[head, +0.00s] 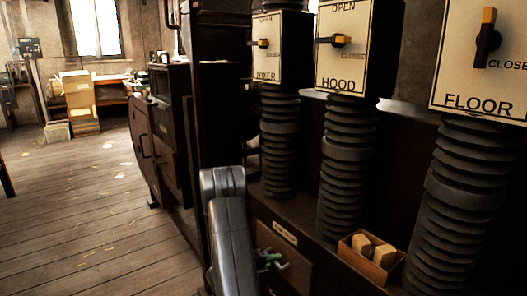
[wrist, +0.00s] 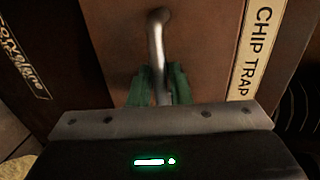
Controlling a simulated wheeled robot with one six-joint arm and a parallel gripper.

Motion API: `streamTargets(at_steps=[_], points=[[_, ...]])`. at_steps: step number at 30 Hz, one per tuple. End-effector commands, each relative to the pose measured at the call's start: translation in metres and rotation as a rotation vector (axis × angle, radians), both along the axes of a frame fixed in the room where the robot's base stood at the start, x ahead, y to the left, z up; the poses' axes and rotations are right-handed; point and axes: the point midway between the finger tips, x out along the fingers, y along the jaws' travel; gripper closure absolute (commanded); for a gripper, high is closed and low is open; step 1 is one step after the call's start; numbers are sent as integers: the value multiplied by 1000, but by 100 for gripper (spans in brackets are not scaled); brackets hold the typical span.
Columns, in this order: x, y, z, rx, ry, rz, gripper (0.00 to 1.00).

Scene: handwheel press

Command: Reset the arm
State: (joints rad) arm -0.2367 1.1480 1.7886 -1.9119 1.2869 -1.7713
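My gripper (wrist: 160,82) has green fingers, one on each side of a bent grey metal handle (wrist: 156,40) on a brown front panel. The fingers lie close against the handle and look shut on it. In the head view my gripper (head: 268,262) is small and low, at the brown drawer-like front (head: 296,262) below the bench edge. My grey arm link (head: 232,225) stands to its left and hides part of that front. The fingertips' exact contact is hard to see.
A label reading CHIP TRAP (wrist: 255,45) is right of the handle. Above stand ribbed black hoses (head: 347,165) under lever boxes marked MIXER (head: 268,62), HOOD (head: 335,70) and FLOOR (head: 478,85). A box with wooden blocks (head: 358,266) sits on the ledge. Open plank floor (head: 90,220) lies left.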

Motion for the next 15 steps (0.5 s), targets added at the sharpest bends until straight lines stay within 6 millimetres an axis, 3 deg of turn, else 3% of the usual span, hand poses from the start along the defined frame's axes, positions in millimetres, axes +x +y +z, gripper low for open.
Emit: streamTargets(at_steps=[6,15], points=[[-13,19,0,0,0,2,83],[-14,21,0,0,0,1,83]])
